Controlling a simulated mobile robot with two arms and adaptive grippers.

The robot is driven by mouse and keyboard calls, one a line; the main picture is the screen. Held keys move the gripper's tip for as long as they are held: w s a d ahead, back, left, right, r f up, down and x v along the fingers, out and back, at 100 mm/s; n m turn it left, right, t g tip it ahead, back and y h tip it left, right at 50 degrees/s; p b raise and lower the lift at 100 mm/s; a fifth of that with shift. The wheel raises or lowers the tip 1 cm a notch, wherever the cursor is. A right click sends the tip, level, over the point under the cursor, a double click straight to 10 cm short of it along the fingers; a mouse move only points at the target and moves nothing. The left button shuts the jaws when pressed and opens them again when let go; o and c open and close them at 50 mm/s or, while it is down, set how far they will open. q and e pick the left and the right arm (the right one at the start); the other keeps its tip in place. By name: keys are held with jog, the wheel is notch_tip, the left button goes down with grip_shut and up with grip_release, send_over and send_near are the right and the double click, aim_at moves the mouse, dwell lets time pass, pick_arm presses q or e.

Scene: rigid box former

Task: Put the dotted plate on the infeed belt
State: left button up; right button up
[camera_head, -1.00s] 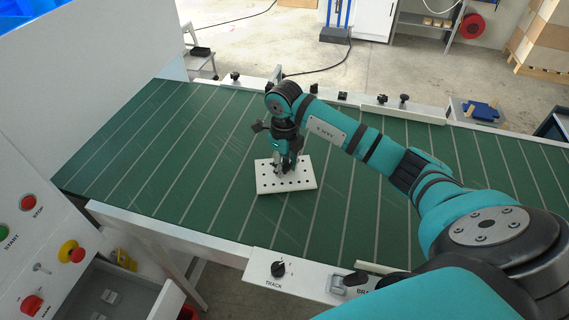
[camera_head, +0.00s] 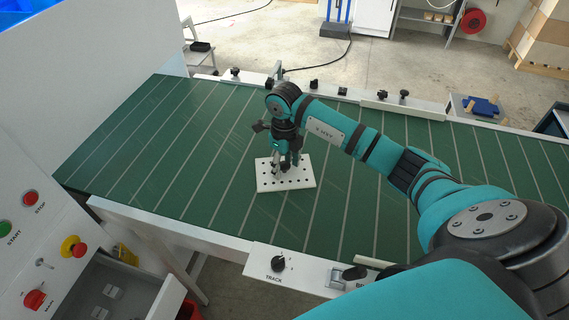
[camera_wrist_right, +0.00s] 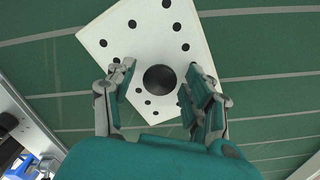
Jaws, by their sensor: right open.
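The dotted plate (camera_head: 286,184) is white with black dots and lies on the green infeed belt (camera_head: 210,150). In the right wrist view the plate (camera_wrist_right: 205,50) lies turned on the belt (camera_wrist_right: 270,60), with a larger dark round knob or spot (camera_wrist_right: 159,79) near its middle. My right gripper (camera_head: 284,170) is directly above the plate. In the wrist view its fingers (camera_wrist_right: 158,95) are open, one on each side of the dark round part, with a gap on both sides. My left gripper is not in view.
A control panel with a green START button (camera_head: 5,228) and red STOP button (camera_head: 31,198) stands at the left. A TRACK knob (camera_head: 278,263) sits on the near rail. Several dark knobs line the far rail. The belt around the plate is clear.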

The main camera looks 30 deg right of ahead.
aim_at(284, 164)
notch_tip(284, 164, up, 12)
jog(key=b, duration=0.3)
jog(key=shift+r+b, duration=0.15)
jog(key=shift+b, duration=0.2)
